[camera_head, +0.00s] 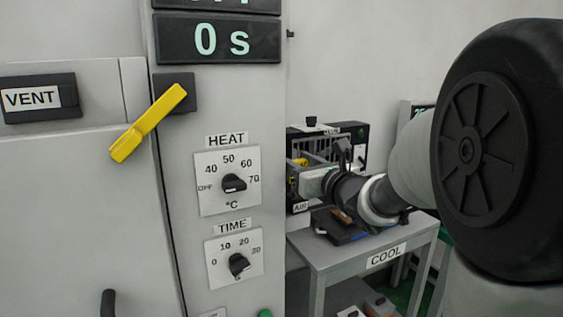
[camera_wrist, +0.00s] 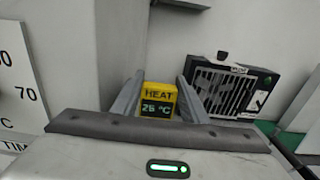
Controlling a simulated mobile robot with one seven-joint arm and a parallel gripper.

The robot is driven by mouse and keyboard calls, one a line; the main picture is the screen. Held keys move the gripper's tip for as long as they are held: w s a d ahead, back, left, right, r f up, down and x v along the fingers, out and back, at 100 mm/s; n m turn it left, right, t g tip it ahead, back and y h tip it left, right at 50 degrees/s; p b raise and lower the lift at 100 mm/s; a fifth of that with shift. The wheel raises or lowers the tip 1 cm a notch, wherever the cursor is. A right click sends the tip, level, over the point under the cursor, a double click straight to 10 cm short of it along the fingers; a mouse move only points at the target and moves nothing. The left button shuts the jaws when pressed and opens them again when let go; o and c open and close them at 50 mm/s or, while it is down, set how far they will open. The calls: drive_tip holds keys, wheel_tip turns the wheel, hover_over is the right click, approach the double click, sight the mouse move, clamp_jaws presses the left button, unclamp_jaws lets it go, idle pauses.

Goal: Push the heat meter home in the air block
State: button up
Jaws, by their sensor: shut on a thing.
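The heat meter (camera_wrist: 158,101) is a small yellow block marked HEAT, its dark display reading 25 °C in the wrist view. It sits between the two grey fingers of my gripper (camera_wrist: 160,90), which is shut on it. In the head view my gripper (camera_head: 313,182) reaches left behind the edge of the large cabinet, over the side table. A label reading AIR (camera_head: 300,207) shows just below it, on what appears to be the air block. Most of that block is hidden, and I cannot tell how the meter sits in it.
The grey cabinet fills the left, with a yellow lever (camera_head: 148,123), a HEAT dial (camera_head: 233,184) and a TIME dial (camera_head: 239,263). A black grilled unit (camera_wrist: 228,87) stands right of my fingers. The table marked COOL (camera_head: 386,256) carries a dark tray (camera_head: 338,226) below my arm.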

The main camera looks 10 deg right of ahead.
drive_tip(key=shift+f+b, duration=0.8)
drive_tip(key=o, duration=1.1)
drive_tip(key=p+v, duration=0.1)
drive_tip(key=v, duration=1.6)
drive_tip(key=shift+s+r, duration=0.1)
drive_tip(key=shift+s, duration=0.1)
drive_tip(key=shift+d, duration=0.1)
